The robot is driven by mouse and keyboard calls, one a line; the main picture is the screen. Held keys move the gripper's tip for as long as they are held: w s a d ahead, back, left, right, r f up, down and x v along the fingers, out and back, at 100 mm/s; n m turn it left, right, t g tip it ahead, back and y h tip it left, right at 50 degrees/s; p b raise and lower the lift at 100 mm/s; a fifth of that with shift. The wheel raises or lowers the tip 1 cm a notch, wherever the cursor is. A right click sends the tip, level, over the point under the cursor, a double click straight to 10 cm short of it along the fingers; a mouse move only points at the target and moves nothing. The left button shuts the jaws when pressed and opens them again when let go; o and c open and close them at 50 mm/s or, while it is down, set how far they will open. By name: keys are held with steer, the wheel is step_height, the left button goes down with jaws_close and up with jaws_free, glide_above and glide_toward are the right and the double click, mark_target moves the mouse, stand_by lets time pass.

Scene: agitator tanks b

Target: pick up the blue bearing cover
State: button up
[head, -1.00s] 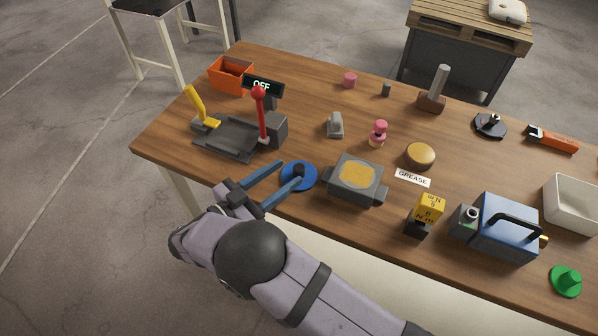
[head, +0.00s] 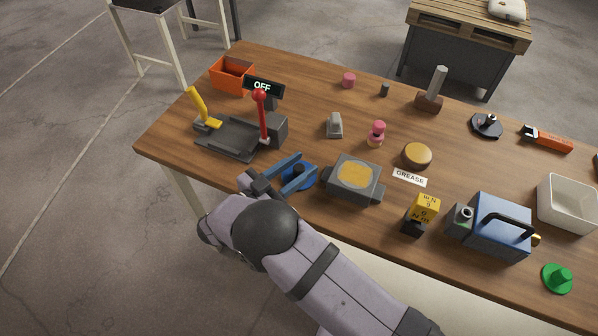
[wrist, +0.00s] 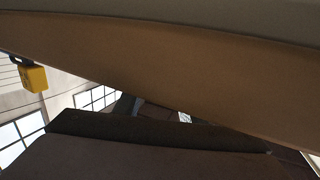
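The blue bearing cover (head: 305,184) is a round blue disc with a raised hub, lying on the wooden table near its front edge. My gripper (head: 299,172) is at the cover, with its two blue-grey fingers spread apart and reaching over the disc around the hub. The fingers hide part of the cover. I cannot tell whether either finger touches the hub. The wrist view shows mostly a dark finger surface and a brown surface close up, and the cover cannot be made out there.
A grey housing with a yellow grease face (head: 354,180) stands just right of the cover. A grey fixture with a red lever (head: 262,118) and yellow handle (head: 199,108) stands behind left. A grey metal block (head: 334,125) is farther back. Bare table lies between them.

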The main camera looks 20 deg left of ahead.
mark_target(299, 167)
jaws_close()
steer(key=shift+r+b, duration=0.85)
steer(key=shift+r, duration=4.2)
